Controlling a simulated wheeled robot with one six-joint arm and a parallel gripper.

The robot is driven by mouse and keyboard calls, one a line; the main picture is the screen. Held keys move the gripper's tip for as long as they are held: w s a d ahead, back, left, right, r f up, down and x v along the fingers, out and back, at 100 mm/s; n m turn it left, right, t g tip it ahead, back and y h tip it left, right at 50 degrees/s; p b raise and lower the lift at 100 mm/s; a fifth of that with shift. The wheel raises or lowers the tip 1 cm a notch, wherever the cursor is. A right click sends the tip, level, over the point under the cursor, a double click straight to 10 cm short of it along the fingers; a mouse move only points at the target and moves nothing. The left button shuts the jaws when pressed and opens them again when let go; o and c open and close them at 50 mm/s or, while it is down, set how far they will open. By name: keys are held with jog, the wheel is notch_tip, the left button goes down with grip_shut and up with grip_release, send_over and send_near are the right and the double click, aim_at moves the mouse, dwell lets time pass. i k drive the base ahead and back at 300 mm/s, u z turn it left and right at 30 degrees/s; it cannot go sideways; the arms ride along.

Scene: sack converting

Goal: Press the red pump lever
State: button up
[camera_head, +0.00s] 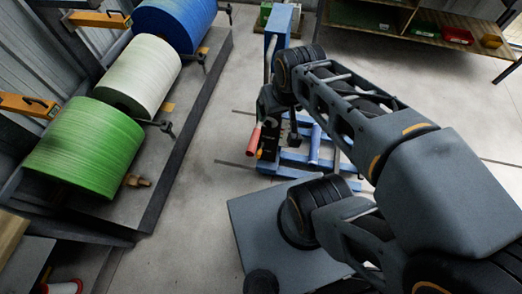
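A red lever grip (254,141) shows at the left side of a blue-framed machine (278,28) in the middle of the floor. It slants, with its upper end to the right. A small orange part sits just below it. My gripper (269,142) hangs down from my wrist right beside the red grip, in front of the machine. Whether it touches the grip I cannot tell. Its dark fingers blend with the dark machine parts, so their opening is unclear. My arm hides much of the machine's right side.
Large green (84,148), white (138,76) and blue (176,20) rolls lie on a grey platform (187,118) to the left. A wooden shelf (398,33) with green and red bins stands at the back right. Bare concrete floor lies between the platform and the machine.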

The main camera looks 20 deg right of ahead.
aim_at(252, 146)
jog(key=u, duration=0.55)
jog(key=k, duration=1.35)
jog(key=u, duration=0.5)
jog(key=i, duration=0.95)
